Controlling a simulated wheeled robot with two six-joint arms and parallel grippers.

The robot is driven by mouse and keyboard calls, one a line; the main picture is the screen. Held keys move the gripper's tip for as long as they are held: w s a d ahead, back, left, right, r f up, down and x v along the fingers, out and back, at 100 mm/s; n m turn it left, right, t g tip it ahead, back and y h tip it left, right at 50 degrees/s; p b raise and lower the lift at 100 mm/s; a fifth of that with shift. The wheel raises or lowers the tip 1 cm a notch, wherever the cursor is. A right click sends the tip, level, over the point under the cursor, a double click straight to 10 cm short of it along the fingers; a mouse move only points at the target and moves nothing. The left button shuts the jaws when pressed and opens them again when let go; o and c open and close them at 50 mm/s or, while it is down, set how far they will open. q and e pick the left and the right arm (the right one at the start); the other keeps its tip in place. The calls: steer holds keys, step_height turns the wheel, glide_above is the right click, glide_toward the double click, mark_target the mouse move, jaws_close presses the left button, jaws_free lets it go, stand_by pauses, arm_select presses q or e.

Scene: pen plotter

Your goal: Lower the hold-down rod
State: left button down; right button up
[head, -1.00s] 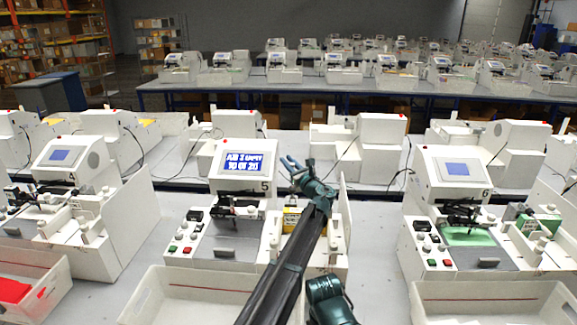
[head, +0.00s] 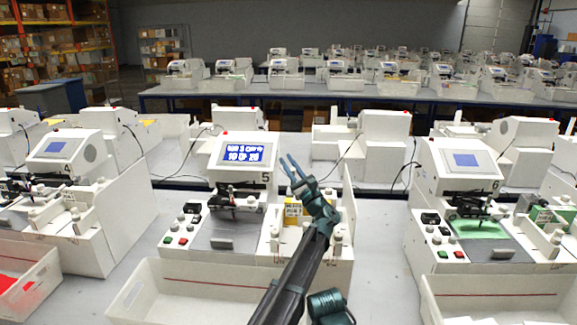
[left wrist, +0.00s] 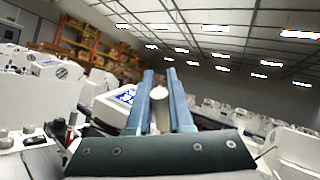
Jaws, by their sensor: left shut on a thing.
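Pen plotter 5 (head: 228,180) stands in the middle of the head view, its blue screen (head: 243,153) lit with white text. My left gripper (head: 289,160) is in front of its right part, fingers pointing up and slightly left. In the left wrist view the two blue fingers (left wrist: 165,85) are on either side of a pale, round-ended rod (left wrist: 159,108), and the gripper is shut on it. I cannot make out this rod in the head view. A yellow pack (head: 293,212) shows beside the gripper's wrist, partly hidden. My right gripper is not in view.
A white bin (head: 190,290) stands in front of plotter 5. Plotter 4 (head: 75,190) is on the left and plotter 6 (head: 462,195) on the right, with bare table between them and plotter 5. More machines stand behind.

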arm_select(q)
steer(key=c, duration=0.8)
jaws_free()
steer(key=shift+f, duration=0.1)
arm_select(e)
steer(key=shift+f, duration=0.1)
